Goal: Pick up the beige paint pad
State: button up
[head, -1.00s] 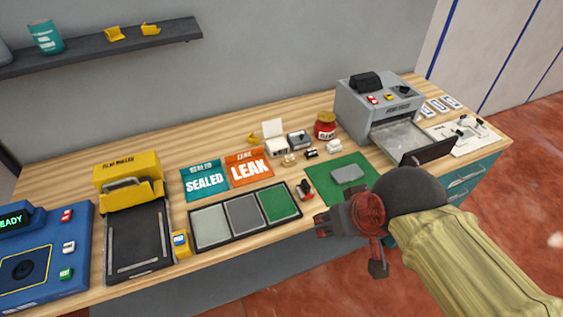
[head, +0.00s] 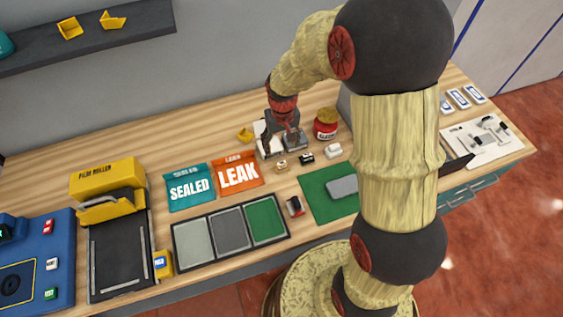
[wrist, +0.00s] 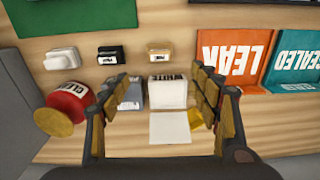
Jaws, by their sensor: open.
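In the head view my gripper (head: 283,125) hangs over the back of the bench, behind the beige pad. A black pad (head: 306,159) and a white pad (head: 333,151) lie in a row to its right.
A white-labelled box (wrist: 168,93) and a grey box (wrist: 131,98) stand close under my gripper. A red jar (wrist: 67,103) with a yellow lid is beside them. The orange LEAK card (head: 239,173) and teal SEALED card (head: 190,186) lie left. A green mat (head: 317,193) lies in front.

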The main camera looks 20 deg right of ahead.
aim_at(282, 162)
jog(key=shift+g, duration=0.3)
jog(key=f, duration=0.6)
jog(key=shift+w+f, duration=0.1)
jog(key=shift+w, duration=0.15)
jog(key=f+b, duration=0.1)
jog(key=f, duration=0.4)
jog(key=shift+s+f+b, duration=0.1)
jog(key=shift+s+b, duration=0.1)
jog(key=shift+b, duration=0.15)
jog(key=c, duration=0.3)
jog(key=c, duration=0.8)
